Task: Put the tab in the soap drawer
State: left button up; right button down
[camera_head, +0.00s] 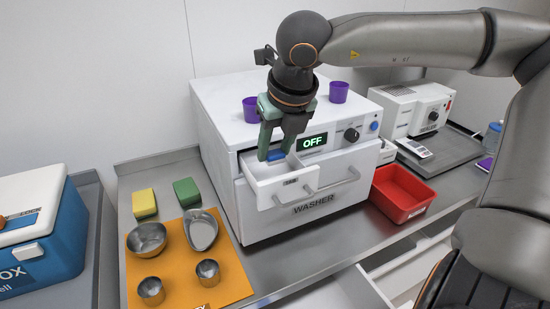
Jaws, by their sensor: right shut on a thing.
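The white washer (228,110) stands on the metal counter, its display reading OFF. Its small soap drawer (290,189) is pulled out at the upper left of the front. My right gripper (275,154) points down over the open drawer, its fingers shut on a small blue tab (276,156). The tab is at the drawer's opening; I cannot tell whether it touches the drawer floor, and the fingers partly hide it. My left gripper is not in view.
Two purple cups (338,92) stand on the washer. A red bin (402,190) is to its right. An orange mat (176,270) with metal bowls and cups, plus yellow (144,204) and green (187,192) sponges, lies left. A lower counter drawer (345,290) is open.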

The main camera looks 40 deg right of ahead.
aim_at(275, 162)
jog(key=shift+w+d+f, duration=0.3)
jog(key=shift+w+f, duration=0.05)
jog(key=shift+f, duration=0.15)
jog(key=f, duration=0.3)
jog(key=shift+w+d+f, duration=0.2)
jog(key=shift+d, duration=0.05)
jog(key=shift+f, duration=0.15)
jog(key=shift+f, duration=0.25)
jog(key=shift+c, duration=2.2)
grip_release()
jog(key=shift+r, duration=0.1)
jog(key=shift+r+p, duration=0.3)
jog(key=shift+p, duration=0.1)
jog(key=b+v, duration=0.1)
jog(key=v, duration=1)
jog(key=shift+s+r, duration=0.25)
jog(key=shift+r, duration=0.05)
